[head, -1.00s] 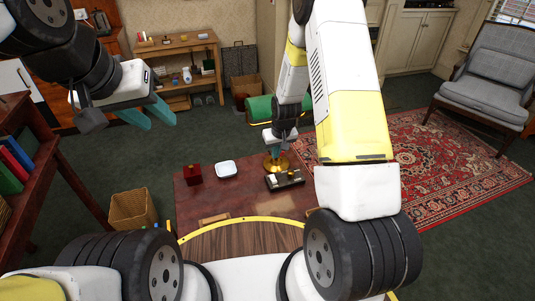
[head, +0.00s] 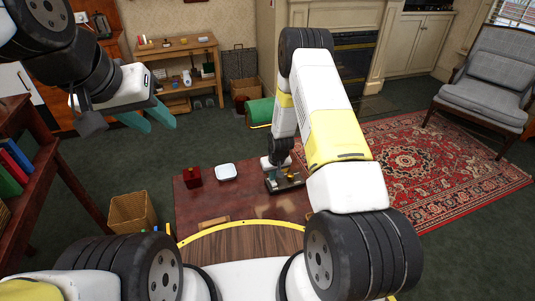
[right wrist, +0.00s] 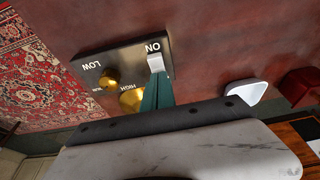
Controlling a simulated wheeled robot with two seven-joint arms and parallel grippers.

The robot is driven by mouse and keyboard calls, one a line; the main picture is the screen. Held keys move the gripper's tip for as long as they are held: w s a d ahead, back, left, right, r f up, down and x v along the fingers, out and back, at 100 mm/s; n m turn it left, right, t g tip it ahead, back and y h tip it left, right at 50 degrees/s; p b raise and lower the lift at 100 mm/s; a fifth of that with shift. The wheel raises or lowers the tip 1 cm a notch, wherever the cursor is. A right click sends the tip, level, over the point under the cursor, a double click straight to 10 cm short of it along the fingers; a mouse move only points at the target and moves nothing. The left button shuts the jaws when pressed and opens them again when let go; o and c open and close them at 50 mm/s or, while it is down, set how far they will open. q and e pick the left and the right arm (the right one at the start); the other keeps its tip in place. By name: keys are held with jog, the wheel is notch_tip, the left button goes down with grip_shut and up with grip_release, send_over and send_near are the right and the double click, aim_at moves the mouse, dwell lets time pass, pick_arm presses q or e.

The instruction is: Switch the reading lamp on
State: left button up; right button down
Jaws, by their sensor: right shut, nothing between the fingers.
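The lamp's green shade (head: 260,111) shows behind my right forearm in the head view; its brass stand is hidden by my arm. A dark control box (head: 287,182) lies on the reddish table. In the right wrist view its plate (right wrist: 92,57) carries a white rocker (right wrist: 155,62) by the word ON, and two brass knobs (right wrist: 110,78) by LOW and HIGH. My right gripper (right wrist: 155,80) is shut and empty, its teal tips at the rocker's lower edge; I cannot tell whether they touch. My left gripper (head: 150,118) is open and empty, away from the table.
A white dish (head: 226,172) and a red box (head: 193,177) stand on the table (head: 240,200), left of the control box. A wicker basket (head: 132,211) is on the floor at the left. A bookcase (head: 15,110) stands at the far left, a grey armchair (head: 485,85) at the right.

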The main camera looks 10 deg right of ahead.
jog(key=shift+f, duration=0.2)
dwell(0.5)
jog(key=shift+s, duration=0.1)
jog(key=shift+s+d, duration=0.1)
jog(key=shift+s, duration=0.6)
jog(key=shift+r, duration=0.1)
